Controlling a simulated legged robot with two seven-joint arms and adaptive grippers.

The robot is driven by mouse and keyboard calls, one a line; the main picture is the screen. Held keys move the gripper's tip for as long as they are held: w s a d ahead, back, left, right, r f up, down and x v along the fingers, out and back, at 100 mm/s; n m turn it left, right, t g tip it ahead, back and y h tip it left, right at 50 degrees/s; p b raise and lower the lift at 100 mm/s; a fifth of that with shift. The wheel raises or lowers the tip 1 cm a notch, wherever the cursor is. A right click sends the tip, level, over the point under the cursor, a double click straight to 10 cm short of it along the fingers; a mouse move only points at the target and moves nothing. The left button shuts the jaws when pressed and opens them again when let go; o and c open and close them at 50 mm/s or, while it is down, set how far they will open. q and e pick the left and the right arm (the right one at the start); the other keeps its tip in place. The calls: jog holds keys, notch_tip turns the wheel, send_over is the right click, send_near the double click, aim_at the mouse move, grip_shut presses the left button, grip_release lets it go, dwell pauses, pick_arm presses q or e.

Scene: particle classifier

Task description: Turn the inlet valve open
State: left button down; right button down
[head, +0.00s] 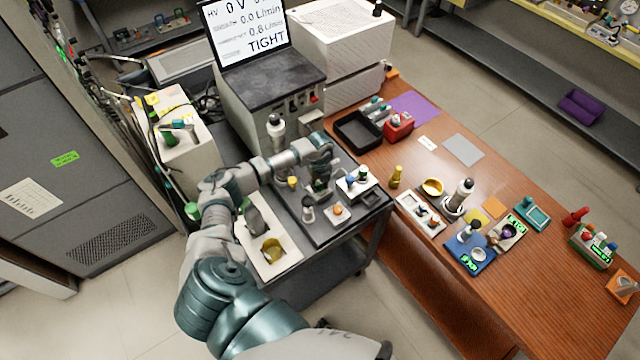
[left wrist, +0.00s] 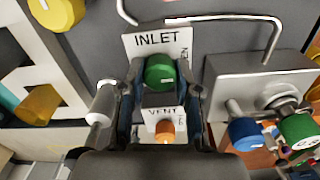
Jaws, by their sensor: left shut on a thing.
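The inlet valve is a green knob (left wrist: 160,72) in front of a white plate (left wrist: 150,42) reading INLET, in the left wrist view. My left gripper (left wrist: 161,78) has one finger on each side of this knob and is shut on it. In the head view my left gripper (head: 320,182) reaches down over the dark cart top and mostly hides the knob. The plate's side lettering is partly cut off, so I cannot tell the knob's turn position. My right gripper is not in view.
An orange vent knob (left wrist: 166,128) with a VENT plate (left wrist: 164,113) sits close to the inlet knob. A white block (left wrist: 258,85) with blue and green knobs stands to the right. A screen (head: 246,30) reads 0 V, 0.0 and 0.8 L/min, TIGHT. The wooden table (head: 440,262) holds several small items.

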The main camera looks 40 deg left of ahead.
aim_at(319, 183)
pick_arm(q)
jog(key=shift+w+a+r, duration=0.3)
jog(key=shift+r, duration=0.1)
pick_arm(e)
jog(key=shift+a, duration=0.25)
pick_arm(q)
jog(key=c, duration=1.1)
grip_release()
jog(key=o, duration=0.3)
jog(key=shift+s, duration=0.1)
jog(key=shift+f, duration=0.2)
jog(key=shift+r, duration=0.1)
notch_tip(319, 183, up, 12)
jog(key=shift+f, duration=0.2)
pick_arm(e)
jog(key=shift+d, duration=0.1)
